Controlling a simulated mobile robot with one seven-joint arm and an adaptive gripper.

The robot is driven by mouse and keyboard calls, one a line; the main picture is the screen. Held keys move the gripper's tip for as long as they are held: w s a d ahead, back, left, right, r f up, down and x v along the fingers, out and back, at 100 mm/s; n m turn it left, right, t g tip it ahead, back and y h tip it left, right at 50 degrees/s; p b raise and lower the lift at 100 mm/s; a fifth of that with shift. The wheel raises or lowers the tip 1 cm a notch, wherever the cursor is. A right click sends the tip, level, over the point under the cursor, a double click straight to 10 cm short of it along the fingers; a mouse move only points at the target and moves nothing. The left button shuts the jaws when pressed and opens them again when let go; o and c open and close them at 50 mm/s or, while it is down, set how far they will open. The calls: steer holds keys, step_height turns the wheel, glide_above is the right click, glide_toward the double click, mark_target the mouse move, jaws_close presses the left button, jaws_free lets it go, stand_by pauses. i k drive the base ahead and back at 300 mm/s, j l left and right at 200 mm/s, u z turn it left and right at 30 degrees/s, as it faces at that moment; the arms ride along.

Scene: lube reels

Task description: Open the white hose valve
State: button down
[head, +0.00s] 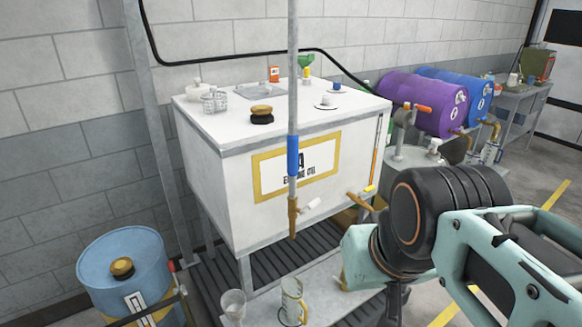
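The white hose valve has a short white handle (312,205) on a brass valve body (293,212). It sits at the lower end of a vertical grey pipe (293,80) with a blue sleeve (293,156), in front of a white tank. The handle points out to the right and slightly up. My gripper (394,304) is at the bottom, right of and below the valve and apart from it. Its dark parts point down and are partly cut off by the frame's lower edge. I cannot tell its opening. My arm covers the lower right.
The white tank (230,185) stands behind the pipe. A yellow-handled brass tap (360,199) juts out near my arm. A jug (293,301) and a funnel-like cup (233,305) stand below. A blue drum (120,262) is left; purple (420,95) and blue drums lie at right.

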mark_target(315, 202)
steer(key=i+l+u, duration=0.3)
steer(key=i+l, duration=0.2)
steer(key=l, duration=0.15)
steer(key=l+u, duration=0.25)
steer(key=i+j+z, duration=0.2)
steer(key=k+l, duration=0.05)
steer(key=k, duration=0.05)
